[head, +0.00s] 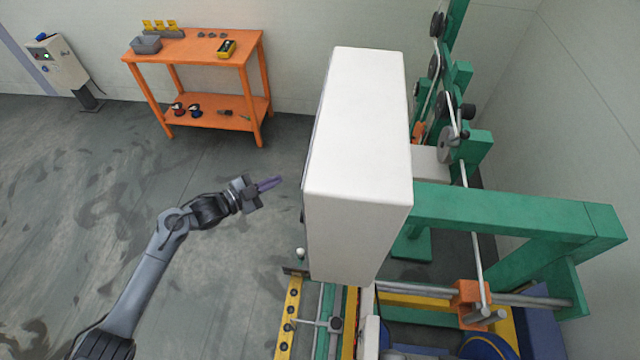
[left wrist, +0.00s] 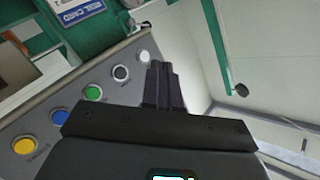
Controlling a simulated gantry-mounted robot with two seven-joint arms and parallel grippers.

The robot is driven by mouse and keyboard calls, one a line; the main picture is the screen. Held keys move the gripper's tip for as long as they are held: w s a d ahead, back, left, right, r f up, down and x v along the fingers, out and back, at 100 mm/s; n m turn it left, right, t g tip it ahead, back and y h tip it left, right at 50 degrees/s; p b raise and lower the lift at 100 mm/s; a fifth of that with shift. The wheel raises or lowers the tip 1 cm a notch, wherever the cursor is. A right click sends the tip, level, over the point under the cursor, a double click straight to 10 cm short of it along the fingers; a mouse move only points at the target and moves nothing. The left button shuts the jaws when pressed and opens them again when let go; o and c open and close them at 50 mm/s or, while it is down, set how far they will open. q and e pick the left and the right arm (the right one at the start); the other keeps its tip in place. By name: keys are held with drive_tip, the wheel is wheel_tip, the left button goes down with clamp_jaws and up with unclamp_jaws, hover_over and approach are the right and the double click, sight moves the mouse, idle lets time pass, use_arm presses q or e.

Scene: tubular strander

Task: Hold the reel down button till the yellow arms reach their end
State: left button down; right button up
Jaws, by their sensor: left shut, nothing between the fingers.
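My left gripper (head: 268,184) is shut and empty, its fingers pointing at the left side of the white cabinet (head: 357,130). That side is hidden in the head view. In the left wrist view a grey panel carries a row of buttons: yellow (left wrist: 25,145), blue (left wrist: 60,117), green (left wrist: 93,92), black (left wrist: 121,72) and white (left wrist: 143,57). The closed fingers (left wrist: 160,75) appear next to the white and black buttons; I cannot tell whether they touch. The button labels are too small to read. I cannot make out the yellow arms for certain. My right gripper is not in view.
A green machine frame (head: 500,212) stands right of the cabinet. A yellow rail (head: 289,315) lies below it. An orange workbench (head: 190,50) with small items stands at the back, a grey control box (head: 55,60) at far left. The floor between is clear.

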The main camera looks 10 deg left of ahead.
use_arm(q)
drive_tip(key=d, duration=0.8)
drive_tip(key=shift+w+d+p, duration=0.3)
drive_tip(key=shift+w+d, duration=0.05)
drive_tip(key=shift+d, duration=0.15)
idle(1.9)
drive_tip(key=shift+d, duration=0.25)
